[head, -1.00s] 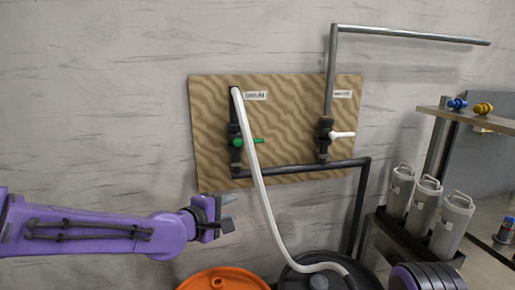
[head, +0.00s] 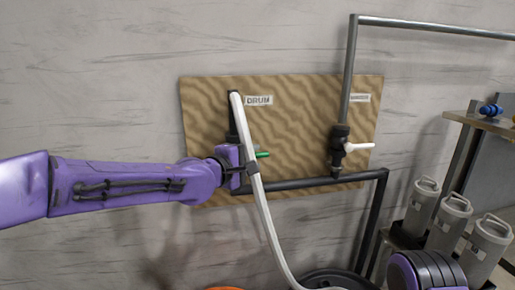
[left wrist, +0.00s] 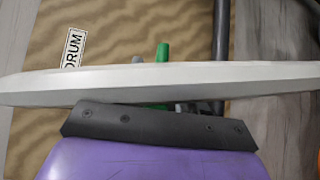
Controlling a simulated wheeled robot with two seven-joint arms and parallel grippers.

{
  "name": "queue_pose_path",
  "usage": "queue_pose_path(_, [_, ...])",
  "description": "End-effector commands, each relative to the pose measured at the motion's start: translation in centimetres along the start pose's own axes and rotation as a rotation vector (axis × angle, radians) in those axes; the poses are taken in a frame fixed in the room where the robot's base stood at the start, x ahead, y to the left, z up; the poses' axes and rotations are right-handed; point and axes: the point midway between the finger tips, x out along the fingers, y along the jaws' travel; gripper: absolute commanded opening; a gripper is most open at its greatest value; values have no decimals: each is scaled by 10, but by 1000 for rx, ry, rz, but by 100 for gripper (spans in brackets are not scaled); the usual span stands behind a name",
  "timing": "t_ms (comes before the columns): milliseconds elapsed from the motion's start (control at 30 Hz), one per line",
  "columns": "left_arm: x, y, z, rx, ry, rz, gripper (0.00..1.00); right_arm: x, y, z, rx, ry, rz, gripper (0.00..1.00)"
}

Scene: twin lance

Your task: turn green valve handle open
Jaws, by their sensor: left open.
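The green valve handle (head: 262,154) shows only as a small tip to the right of the white hose on the wall panel. In the left wrist view the green handle (left wrist: 162,53) sticks out behind the white hose (left wrist: 160,84). My left gripper (head: 247,167) is open, at the height of the green handle and close to the hose. Its fingertips are largely hidden, and I cannot tell whether they touch the hose or the handle. The valve body is mostly hidden behind my gripper.
The hose (head: 263,200) hangs in front of the green valve. A white valve handle (head: 359,146) is at the right of the wooden panel (head: 300,115). Dark pipe (head: 310,183) runs below. Grey canisters (head: 447,224) stand at the right.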

Motion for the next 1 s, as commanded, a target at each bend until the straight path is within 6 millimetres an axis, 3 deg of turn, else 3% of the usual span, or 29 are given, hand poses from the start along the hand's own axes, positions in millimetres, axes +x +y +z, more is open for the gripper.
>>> queue_pose_path(200, [31, 1, -1, 1, 2, -1, 41, -14, 1, -6, 0, 1, 0, 43])
queue_pose_path(500, [35, -1, -2, 0, 4, 1, 41, -14, 1, -6, 0, 1, -1, 43])
queue_pose_path(533, [35, -1, -2, 0, 4, 1, 35, -14, 1, -6, 0, 1, -1, 43])
queue_pose_path(633, [34, -1, -2, 0, 4, 1, 2, -14, 1, -6, 0, 1, -1, 43])
queue_pose_path(1000, [31, -1, -8, -22, 9, 22, 0, -8, 0, -4, 0, 1, -1, 43])
